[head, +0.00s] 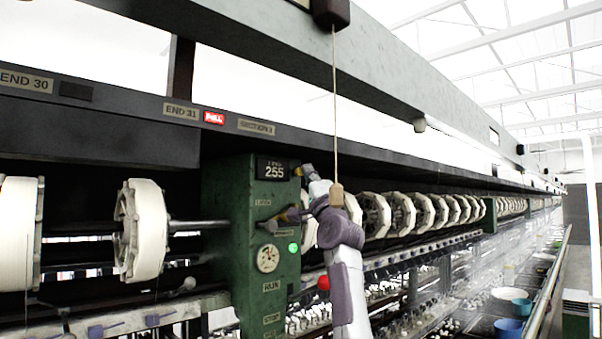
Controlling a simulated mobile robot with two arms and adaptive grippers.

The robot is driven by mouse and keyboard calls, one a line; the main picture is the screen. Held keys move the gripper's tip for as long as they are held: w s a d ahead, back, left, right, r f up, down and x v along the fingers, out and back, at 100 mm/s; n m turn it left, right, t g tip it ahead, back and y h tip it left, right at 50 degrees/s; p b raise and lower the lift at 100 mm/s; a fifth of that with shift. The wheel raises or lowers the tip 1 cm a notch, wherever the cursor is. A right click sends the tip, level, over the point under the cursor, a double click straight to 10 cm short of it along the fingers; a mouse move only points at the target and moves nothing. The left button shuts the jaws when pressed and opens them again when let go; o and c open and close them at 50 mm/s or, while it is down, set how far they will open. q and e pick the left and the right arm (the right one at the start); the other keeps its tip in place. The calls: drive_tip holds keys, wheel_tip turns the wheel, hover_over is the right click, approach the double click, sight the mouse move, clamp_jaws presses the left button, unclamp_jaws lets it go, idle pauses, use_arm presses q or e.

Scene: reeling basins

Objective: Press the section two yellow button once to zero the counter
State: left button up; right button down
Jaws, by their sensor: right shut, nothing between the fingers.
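The green control post (225,215) stands in the middle of the head view. Its dark counter display (275,170) reads 255. A small yellow button (298,171) shows at the right edge of the display. My right wrist and a hanging cord's wooden handle (336,195) overlap in the picture. My left gripper is not in view.
A round gauge (267,258), a green light (293,248) and a red knob (323,283) are lower on the post. White reels (145,230) are on both sides. A red PULL tag (213,118) is on the rail. Blue basins (508,328) stand at lower right.

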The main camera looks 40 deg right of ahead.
drive_tip(key=shift+w, duration=0.45)
idle(0.4)
idle(0.3)
drive_tip(key=shift+s+b, duration=0.8)
drive_tip(key=shift+s, duration=0.1)
drive_tip(key=s+b, duration=0.1)
drive_tip(key=s, duration=0.1)
drive_tip(key=s+b, duration=0.2)
drive_tip(key=s, duration=0.1)
drive_tip(key=shift+d, duration=0.2)
